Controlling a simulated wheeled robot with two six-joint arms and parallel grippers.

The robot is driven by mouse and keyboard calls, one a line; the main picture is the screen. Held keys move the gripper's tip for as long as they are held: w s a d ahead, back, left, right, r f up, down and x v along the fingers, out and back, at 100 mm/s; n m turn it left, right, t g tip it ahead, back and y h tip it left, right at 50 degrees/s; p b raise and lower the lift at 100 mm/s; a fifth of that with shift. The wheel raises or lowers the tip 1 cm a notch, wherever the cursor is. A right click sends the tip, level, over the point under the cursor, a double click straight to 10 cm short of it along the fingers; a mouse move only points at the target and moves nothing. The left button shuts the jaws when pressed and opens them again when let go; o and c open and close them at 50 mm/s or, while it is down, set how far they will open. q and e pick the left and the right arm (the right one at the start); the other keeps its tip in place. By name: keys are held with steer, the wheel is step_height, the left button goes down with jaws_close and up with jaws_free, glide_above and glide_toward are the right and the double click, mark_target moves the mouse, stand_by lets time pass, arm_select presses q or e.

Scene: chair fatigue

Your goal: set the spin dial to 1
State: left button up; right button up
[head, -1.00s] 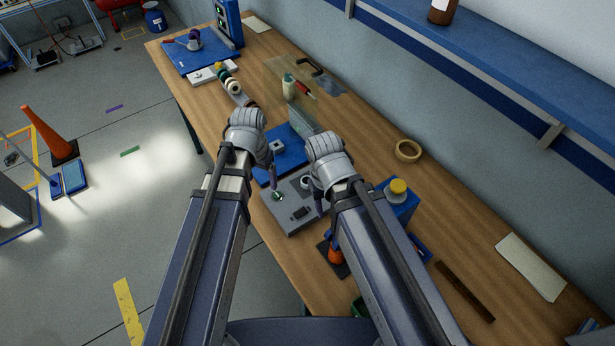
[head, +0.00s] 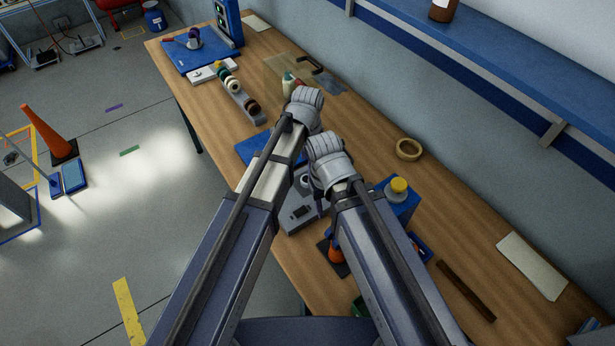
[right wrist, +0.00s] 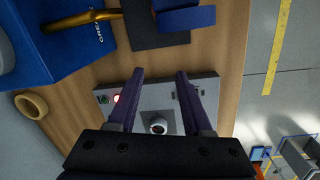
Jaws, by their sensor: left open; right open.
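A grey control panel (head: 296,222) lies on the bench under my right gripper and is partly hidden by my arms. In the right wrist view, the panel (right wrist: 145,92) shows a round dark knob with a pale top (right wrist: 158,126) between my right fingers, and a small lit red lamp (right wrist: 117,98). Which control is the spin dial, and its setting, I cannot read. My right gripper (right wrist: 160,74) is open, its two purple fingers apart over the panel. My left gripper (head: 305,112) is beyond it; its fingers are mostly hidden in the head view.
A tape roll (head: 408,150) lies farther right. A blue shelf (head: 500,60) overhangs the back.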

arm_select(q)
step_height(320, 180, down, 7)
steer(key=b, duration=0.6)
steer(key=shift+f+b, duration=0.15)
steer(key=shift+b, duration=0.25)
arm_select(e)
step_height(320, 180, down, 7)
steer(key=shift+f, duration=0.1)
arm_select(q)
jaws_close()
